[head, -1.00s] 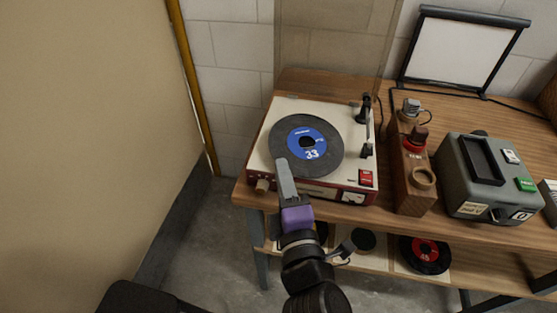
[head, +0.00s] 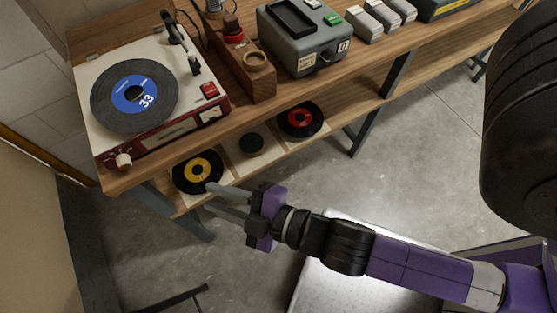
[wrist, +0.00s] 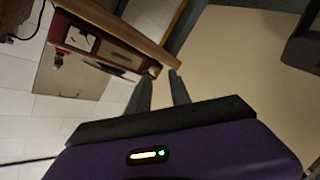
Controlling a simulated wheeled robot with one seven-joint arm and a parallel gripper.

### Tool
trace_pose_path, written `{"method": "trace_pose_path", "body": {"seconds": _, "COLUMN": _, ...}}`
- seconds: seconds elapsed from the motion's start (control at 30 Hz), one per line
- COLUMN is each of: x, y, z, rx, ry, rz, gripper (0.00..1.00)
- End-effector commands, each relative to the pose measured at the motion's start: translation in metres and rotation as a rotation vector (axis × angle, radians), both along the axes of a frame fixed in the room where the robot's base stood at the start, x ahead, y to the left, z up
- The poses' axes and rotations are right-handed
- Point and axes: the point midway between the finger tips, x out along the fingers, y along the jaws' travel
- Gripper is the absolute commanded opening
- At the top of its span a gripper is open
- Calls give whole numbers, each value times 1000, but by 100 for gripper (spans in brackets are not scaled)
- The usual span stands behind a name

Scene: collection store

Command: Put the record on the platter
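A black record with a blue label marked 33 (head: 108,104) lies flat on the red and cream record player (head: 92,62), covering whatever is under it. The tonearm (head: 181,40) is to its right, clear of the disc. My gripper (head: 209,197) is open and empty, its fingers apart, in front of the lower shelf. The fingertips overlap the edge of a yellow-label record (head: 180,172) in the head view; I cannot tell whether they touch it. The wrist view shows both fingers (wrist: 159,90) with nothing between them, and the player's red front (wrist: 75,36) beyond.
A red-label record (head: 318,119) and a small dark disc (head: 251,144) also lie on the lower shelf (head: 225,152). A wooden block with a round hole (head: 261,90) and a grey machine (head: 312,63) stand right of the player. Open floor (head: 440,150) lies right of the shelf.

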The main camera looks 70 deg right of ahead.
Motion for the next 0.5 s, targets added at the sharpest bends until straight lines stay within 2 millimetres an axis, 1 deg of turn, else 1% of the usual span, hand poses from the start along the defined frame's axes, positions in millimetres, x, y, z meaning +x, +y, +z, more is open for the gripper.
{"method": "trace_pose_path", "body": {"seconds": 0.03, "x": -24, "y": -3, "z": -5, "rx": 91, "ry": 24, "rz": -8, "gripper": 24}}
{"method": "trace_pose_path", "body": {"seconds": 0.1, "x": -51, "y": -9, "z": -6, "rx": 230, "ry": 40, "rz": -30, "gripper": 24}}
{"method": "trace_pose_path", "body": {"seconds": 0.2, "x": -86, "y": -21, "z": -1, "rx": 412, "ry": 54, "rz": -70, "gripper": 24}}
{"method": "trace_pose_path", "body": {"seconds": 0.33, "x": -119, "y": -36, "z": 9, "rx": 595, "ry": 60, "rz": -128, "gripper": 24}}
{"method": "trace_pose_path", "body": {"seconds": 0.4, "x": -130, "y": -43, "z": 14, "rx": 661, "ry": 58, "rz": -152, "gripper": 24}}
{"method": "trace_pose_path", "body": {"seconds": 0.5, "x": -140, "y": -49, "z": 19, "rx": 717, "ry": 55, "rz": -174, "gripper": 24}}
